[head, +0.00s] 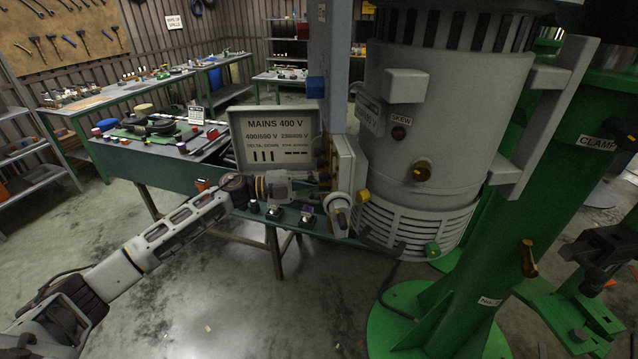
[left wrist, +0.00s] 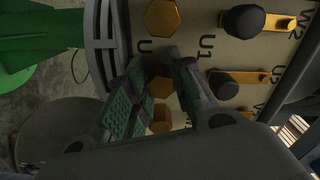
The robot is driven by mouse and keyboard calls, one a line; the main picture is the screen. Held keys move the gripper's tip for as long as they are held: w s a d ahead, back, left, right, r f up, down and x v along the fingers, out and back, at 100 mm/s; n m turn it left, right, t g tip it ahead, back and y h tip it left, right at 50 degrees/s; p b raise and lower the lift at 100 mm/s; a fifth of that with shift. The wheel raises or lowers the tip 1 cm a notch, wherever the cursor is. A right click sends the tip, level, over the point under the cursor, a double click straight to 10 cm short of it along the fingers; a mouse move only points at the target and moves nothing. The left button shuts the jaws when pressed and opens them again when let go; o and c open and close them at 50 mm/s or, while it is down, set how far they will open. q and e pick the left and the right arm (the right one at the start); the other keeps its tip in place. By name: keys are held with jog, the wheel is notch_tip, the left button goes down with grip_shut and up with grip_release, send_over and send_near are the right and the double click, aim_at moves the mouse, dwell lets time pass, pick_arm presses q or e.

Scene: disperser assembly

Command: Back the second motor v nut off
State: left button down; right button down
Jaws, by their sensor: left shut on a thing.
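The big grey motor (head: 425,120) hangs beside a green column, with an open terminal box (head: 346,165) on its left side. In the left wrist view the terminal board (left wrist: 185,38) carries a column of brass hex nuts. The top nut (left wrist: 162,18) is clear of my gripper. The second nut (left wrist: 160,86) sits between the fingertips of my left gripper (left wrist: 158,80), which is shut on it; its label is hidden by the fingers. A lower nut (left wrist: 160,118) is partly covered. In the head view my left gripper (head: 318,179) reaches the box from the left. My right gripper is not in view.
Brass links with black knobs (left wrist: 245,22) stand right of the nuts, close to one finger. A green bench (head: 160,170) with a "MAINS 400 V" sign (head: 277,137) lies left of the motor. A green column (head: 560,140) stands right.

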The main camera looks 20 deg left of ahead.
pick_arm(q)
jog(key=c, duration=1.2)
grip_release()
jog(key=shift+c, duration=0.2)
jog(key=shift+a+f, duration=0.1)
jog(key=v, duration=0.7)
jog(key=shift+s+a, duration=0.2)
jog(key=shift+a, duration=0.15)
